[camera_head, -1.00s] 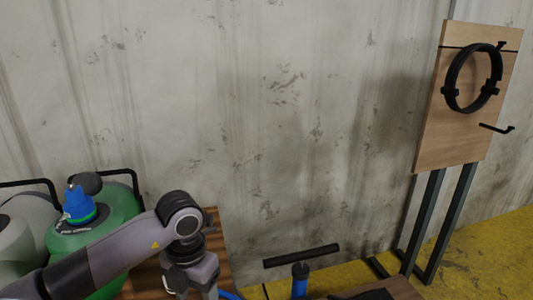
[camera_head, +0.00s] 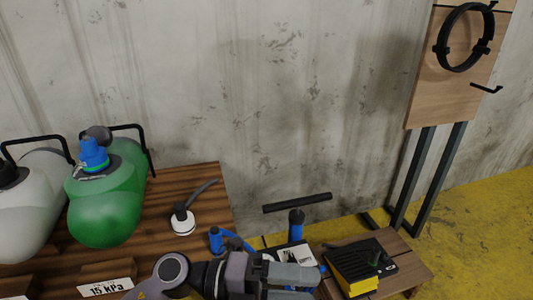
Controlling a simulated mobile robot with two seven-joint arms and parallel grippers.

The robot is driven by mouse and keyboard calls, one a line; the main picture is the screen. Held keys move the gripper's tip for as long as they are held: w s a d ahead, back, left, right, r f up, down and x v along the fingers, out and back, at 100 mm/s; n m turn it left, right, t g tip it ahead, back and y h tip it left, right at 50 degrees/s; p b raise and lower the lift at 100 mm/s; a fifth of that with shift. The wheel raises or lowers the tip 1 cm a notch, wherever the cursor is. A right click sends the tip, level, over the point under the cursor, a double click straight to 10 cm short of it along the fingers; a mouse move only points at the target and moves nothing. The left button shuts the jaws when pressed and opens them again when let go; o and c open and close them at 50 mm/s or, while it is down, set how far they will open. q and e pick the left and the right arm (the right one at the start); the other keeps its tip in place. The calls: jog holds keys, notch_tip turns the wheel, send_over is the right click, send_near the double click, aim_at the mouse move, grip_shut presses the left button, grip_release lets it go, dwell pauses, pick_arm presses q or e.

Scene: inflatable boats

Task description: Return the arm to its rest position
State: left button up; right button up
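My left arm (camera_head: 172,272) comes in at the bottom edge, and its gripper (camera_head: 292,284) points to the right. The gripper is in front of the blue pump and left of the small wooden table. Its lower part is cut off by the picture's bottom edge, so I cannot tell whether it is open or shut. I see no object held in it. My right gripper is not in view.
A blue pump (camera_head: 296,222), a low table (camera_head: 405,262) with a yellow-black box (camera_head: 355,280), and a board with a black ring (camera_head: 465,40) stand right.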

pick_arm(q)
jog(key=w+a+f+n+t+y, duration=0.25)
jog(key=a+n+t, duration=0.3)
jog(key=n, duration=0.35)
jog(key=w+a+f+n+t+y, duration=0.1)
jog(key=a+f+n+t+y, duration=0.1)
jog(key=a+n+t+y, duration=0.45)
jog(key=w+a+f+n+t, duration=0.25)
jog(key=n+t, duration=0.45)
jog(key=n, duration=0.5)
jog(key=s+a+f+n+g+y, duration=0.35)
jog(key=s+a+f, duration=0.2)
jog(key=f, duration=0.25)
jog(key=s+a+f+n+g+y, duration=0.3)
jog(key=s+a+f+n+g, duration=0.1)
jog(key=s+f, duration=0.3)
notch_tip(320, 180, up, 9)
jog(key=p, duration=1.2)
jog(key=shift+a+m+t, duration=0.3)
jog(key=shift+a+t, duration=0.05)
jog(key=shift+a, duration=0.1)
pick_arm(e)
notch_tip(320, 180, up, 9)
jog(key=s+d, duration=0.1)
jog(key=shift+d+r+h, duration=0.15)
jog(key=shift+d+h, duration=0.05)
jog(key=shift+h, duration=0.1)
